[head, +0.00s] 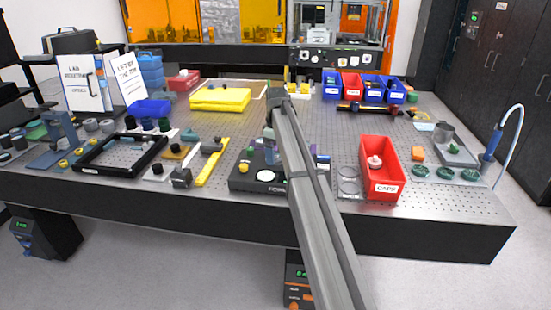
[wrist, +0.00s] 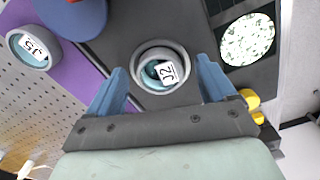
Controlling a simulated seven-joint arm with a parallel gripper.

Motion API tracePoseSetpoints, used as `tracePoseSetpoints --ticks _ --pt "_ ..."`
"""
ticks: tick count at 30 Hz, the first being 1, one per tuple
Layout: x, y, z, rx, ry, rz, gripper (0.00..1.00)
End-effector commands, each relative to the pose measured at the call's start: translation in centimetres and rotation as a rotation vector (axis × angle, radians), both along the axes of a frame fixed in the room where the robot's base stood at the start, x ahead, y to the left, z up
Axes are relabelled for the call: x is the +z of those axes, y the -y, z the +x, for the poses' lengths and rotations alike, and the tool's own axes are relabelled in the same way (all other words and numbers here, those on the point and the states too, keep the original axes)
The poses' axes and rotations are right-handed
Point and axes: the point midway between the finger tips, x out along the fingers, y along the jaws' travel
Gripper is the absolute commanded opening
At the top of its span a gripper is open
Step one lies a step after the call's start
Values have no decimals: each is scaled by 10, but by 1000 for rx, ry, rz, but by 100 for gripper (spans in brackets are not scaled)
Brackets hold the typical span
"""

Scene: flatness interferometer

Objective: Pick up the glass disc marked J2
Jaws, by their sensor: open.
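The glass disc marked J2 (wrist: 152,72) shows in the wrist view as a teal disc with a white label, seated inside a grey ring (wrist: 140,53) on a dark surface. My gripper (wrist: 161,74) is open, with one blue finger on each side of the ring. The fingers look apart from the ring; their height above it is hard to tell. A second disc, marked J5 (wrist: 34,46), sits in a grey ring at the left on a purple strip (wrist: 62,82). In the head view my arm hides this spot, and I cannot make out J2.
A round blue part (wrist: 76,14) stands near the upper left finger. A speckled white disc (wrist: 248,39) and yellow knobs (wrist: 250,98) lie at the right. In the head view, a black instrument (head: 245,180) is left of my arm and a red bin (head: 384,188) right.

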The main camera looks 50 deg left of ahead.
Motion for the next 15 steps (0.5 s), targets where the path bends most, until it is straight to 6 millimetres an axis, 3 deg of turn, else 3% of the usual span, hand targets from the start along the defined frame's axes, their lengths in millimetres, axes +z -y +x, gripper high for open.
tracePoseSetpoints --ticks 2,15 --pt "0 0 0 0 0 0 84" --pt "0 0 0 0 0 0 42"
